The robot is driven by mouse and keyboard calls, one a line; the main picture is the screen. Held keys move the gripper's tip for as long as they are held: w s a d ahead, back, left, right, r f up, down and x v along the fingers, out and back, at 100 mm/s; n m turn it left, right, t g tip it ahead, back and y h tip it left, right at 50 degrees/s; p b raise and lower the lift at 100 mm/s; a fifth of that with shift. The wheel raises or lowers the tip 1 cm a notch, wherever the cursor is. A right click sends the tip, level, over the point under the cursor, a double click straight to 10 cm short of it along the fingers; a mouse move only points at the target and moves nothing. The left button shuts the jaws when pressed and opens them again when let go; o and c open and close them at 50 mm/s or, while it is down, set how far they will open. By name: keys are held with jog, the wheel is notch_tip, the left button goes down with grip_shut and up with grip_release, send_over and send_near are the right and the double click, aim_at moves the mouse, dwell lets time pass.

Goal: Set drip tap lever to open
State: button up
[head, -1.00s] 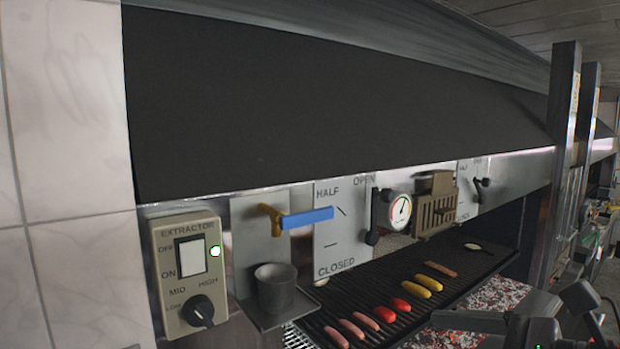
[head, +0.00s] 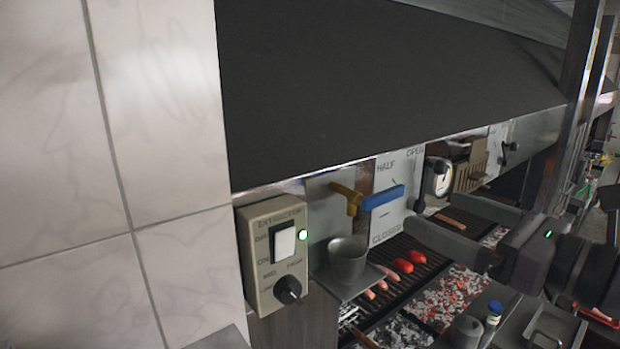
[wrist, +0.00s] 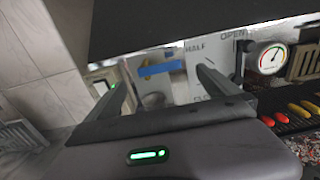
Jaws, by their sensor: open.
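The drip tap has a brass body (head: 349,198) and a blue lever (head: 382,197) pointing right, roughly level. Behind it a pale plate (head: 392,219) carries the words OPEN at top right, HALF and CLOSED at the bottom. The lever lies roughly parallel to the short mark above CLOSED. A grey metal cup (head: 348,260) stands below the tap. My gripper (head: 432,216) is open and empty, to the right of the lever in the head view. In the wrist view the blue lever (wrist: 160,68) shows between my gripper's fingertips (wrist: 160,78), farther off and apart from them.
An extractor box (head: 272,255) with switch and knob is left of the tap. A dark hood (head: 390,90) overhangs above. A round gauge (head: 441,178) and wooden rack (head: 470,173) are to the right. Food lies on the grill (head: 403,265) below, with glowing coals (head: 445,297).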

aim_at(388, 192)
jog(key=p+x, duration=0.2)
jog(key=x, duration=1.1)
jog(key=shift+a+p, duration=0.25)
jog(key=shift+p, duration=0.05)
jog(key=shift+w+a, duration=0.2)
jog(key=shift+w, duration=0.05)
